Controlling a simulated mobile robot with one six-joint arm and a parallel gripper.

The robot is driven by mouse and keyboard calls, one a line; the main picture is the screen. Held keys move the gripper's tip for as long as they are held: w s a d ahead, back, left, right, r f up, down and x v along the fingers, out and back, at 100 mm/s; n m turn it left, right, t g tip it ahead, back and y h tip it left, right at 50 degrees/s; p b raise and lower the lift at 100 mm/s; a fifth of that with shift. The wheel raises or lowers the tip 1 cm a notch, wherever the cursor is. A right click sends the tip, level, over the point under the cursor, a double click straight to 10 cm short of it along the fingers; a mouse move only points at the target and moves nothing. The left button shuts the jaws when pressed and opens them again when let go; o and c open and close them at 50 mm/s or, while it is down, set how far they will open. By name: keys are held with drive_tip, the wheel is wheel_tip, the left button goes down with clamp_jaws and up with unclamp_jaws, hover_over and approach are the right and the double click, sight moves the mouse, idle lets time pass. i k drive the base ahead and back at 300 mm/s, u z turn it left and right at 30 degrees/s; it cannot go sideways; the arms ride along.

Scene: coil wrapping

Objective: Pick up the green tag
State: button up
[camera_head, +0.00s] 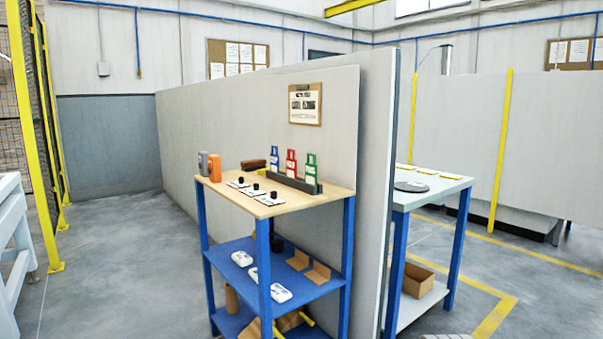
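The green tag (311,170) stands upright at the right end of a dark holder strip (291,182) on the wooden top of a blue-framed shelf unit. A red tag (291,163) and a blue tag (275,159) stand in the same strip to its left. The tags are apart from each other. The foot of the green tag is hidden by the strip.
The wooden top (240,200) also holds orange and grey devices (214,168), a brown brush-like object (253,164) and white cards with black knobs (270,198). A grey partition stands behind. Open floor (110,270) lies to the left.

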sight(311, 170)
drive_tip(key=u, duration=0.25)
drive_tip(key=i, duration=1.1)
drive_tip(key=u, duration=0.3)
drive_tip(key=k, duration=0.85)
drive_tip(key=u, duration=0.2)
drive_tip(key=i, duration=0.65)
